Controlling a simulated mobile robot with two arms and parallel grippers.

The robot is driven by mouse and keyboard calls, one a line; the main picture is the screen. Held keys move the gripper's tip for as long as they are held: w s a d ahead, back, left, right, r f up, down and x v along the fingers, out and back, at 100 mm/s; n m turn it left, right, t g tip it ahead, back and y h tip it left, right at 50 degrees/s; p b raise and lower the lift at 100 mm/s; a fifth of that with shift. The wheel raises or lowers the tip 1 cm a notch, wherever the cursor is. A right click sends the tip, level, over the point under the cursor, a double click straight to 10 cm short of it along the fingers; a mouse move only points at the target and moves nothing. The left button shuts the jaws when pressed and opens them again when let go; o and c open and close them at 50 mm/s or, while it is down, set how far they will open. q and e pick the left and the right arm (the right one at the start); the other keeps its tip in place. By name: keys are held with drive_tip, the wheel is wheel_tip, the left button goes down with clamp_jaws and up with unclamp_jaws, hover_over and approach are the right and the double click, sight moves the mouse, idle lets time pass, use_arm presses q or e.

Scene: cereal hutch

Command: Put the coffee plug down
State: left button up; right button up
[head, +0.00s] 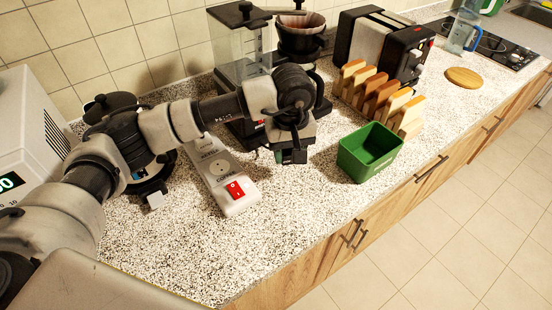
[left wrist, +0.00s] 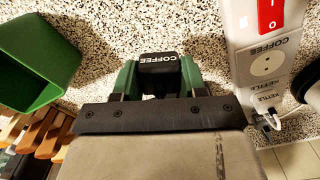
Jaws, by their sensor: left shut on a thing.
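The coffee plug (left wrist: 157,66) is a dark block with a white COFFEE label, seen between the green fingers in the left wrist view. My left gripper (left wrist: 157,78) is shut on it. In the head view my left gripper (head: 292,155) is low over the counter, between the power strip and the green bin. The wrist hides most of the plug there, and I cannot tell whether it touches the counter. The white power strip (head: 240,205) has a red switch, and its COFFEE socket (left wrist: 265,65) is empty. My right gripper is out of view.
The green bin (head: 370,155) stands right of the gripper. Behind it are a rack of bread slices (head: 383,92) and a toaster (head: 372,42). The coffee machine (head: 303,32) is behind my arm. Speckled counter (head: 290,210) is clear in front, up to its wooden edge.

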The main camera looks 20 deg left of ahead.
sight(277, 175)
use_arm(q)
drive_tip(key=a, duration=0.1)
drive_tip(key=a+f, duration=0.1)
drive_tip(key=a, duration=0.1)
drive_tip(key=shift+w+f+p, duration=0.25)
drive_tip(key=shift+f+p, duration=0.05)
drive_tip(key=shift+f, duration=0.1)
wheel_tip(277, 175, down, 4)
drive_tip(key=shift+r+p, duration=0.2)
drive_tip(key=shift+p, duration=0.55)
drive_tip(key=shift+f, duration=0.25)
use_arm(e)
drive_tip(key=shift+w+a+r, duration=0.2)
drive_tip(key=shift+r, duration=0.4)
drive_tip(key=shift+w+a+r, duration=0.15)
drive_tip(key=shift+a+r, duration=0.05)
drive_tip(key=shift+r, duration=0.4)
use_arm(q)
drive_tip(key=shift+f+b, duration=0.3)
drive_tip(key=shift+b, duration=0.2)
drive_tip(key=shift+f+b, duration=0.35)
drive_tip(key=shift+b, duration=0.1)
drive_tip(key=o, duration=1.2)
drive_tip(key=shift+r, duration=0.1)
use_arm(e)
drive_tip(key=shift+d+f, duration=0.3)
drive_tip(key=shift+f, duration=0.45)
